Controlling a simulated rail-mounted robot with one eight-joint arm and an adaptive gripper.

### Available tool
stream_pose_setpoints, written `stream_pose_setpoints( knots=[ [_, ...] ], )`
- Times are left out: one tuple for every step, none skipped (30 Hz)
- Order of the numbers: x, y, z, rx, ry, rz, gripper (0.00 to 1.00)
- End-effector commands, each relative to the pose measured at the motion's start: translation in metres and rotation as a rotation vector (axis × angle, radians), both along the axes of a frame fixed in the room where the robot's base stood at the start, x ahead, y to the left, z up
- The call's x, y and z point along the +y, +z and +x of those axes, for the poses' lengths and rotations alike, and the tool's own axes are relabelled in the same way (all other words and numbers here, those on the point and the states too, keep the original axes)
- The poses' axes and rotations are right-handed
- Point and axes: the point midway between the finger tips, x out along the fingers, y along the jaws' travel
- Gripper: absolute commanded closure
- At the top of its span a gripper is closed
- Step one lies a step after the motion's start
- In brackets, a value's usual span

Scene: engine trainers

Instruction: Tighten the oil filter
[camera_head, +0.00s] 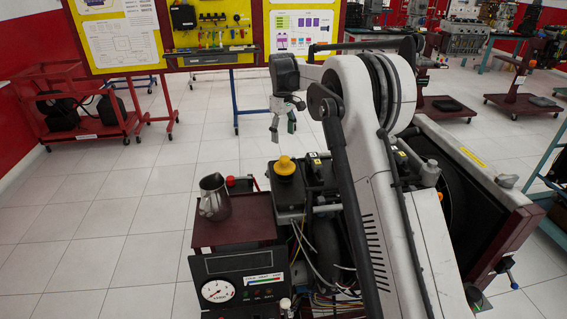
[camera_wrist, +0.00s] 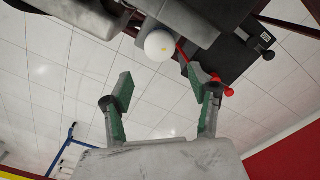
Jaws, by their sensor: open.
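A white round thing with a small yellow mark, which looks like the end of the oil filter (camera_wrist: 160,45), shows in the wrist view beside the dark engine parts. I cannot make it out in the head view. My gripper (camera_head: 283,127) hangs beyond the engine trainer in the head view, pointing down. In the wrist view my gripper (camera_wrist: 158,87) is open with its green-padded fingers spread and nothing between them. The white thing lies past the fingertips, near the middle of the gap, apart from both fingers.
A metal jug (camera_head: 214,197) stands on the trainer's dark red shelf (camera_head: 232,229). A yellow cap (camera_head: 285,166) tops the engine. A red-knobbed part (camera_wrist: 228,91) lies near the right finger. A red cart (camera_head: 92,130) stands at left; the tiled floor between is clear.

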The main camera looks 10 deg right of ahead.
Motion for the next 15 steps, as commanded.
stream_pose_setpoints(
  knots=[
    [0.000, -0.007, 0.000, 0.000, 0.000, 0.000, 0.44],
    [0.000, -0.012, 0.000, 0.000, 0.000, 0.000, 0.44],
    [0.000, -0.018, 0.000, 0.000, -0.001, 0.000, 0.44],
    [0.000, -0.024, 0.000, 0.000, -0.001, 0.000, 0.44],
    [-0.001, -0.029, 0.000, 0.000, -0.001, 0.000, 0.44],
    [-0.001, -0.037, 0.000, 0.000, -0.001, 0.000, 0.44],
    [-0.001, -0.043, 0.000, 0.000, -0.001, 0.000, 0.44],
    [-0.001, -0.048, 0.000, 0.000, -0.001, 0.000, 0.44],
    [-0.001, -0.055, 0.000, 0.000, -0.001, 0.000, 0.44],
    [-0.001, -0.061, 0.000, 0.000, -0.001, 0.000, 0.44],
    [-0.001, -0.067, 0.001, 0.000, -0.001, 0.000, 0.44],
    [-0.001, -0.074, 0.001, 0.000, -0.001, 0.000, 0.44],
    [-0.001, -0.080, 0.000, 0.000, -0.001, 0.000, 0.44],
    [-0.001, -0.085, 0.001, 0.000, -0.001, 0.000, 0.44],
    [-0.002, -0.091, 0.001, 0.000, -0.001, 0.000, 0.44]
  ],
)
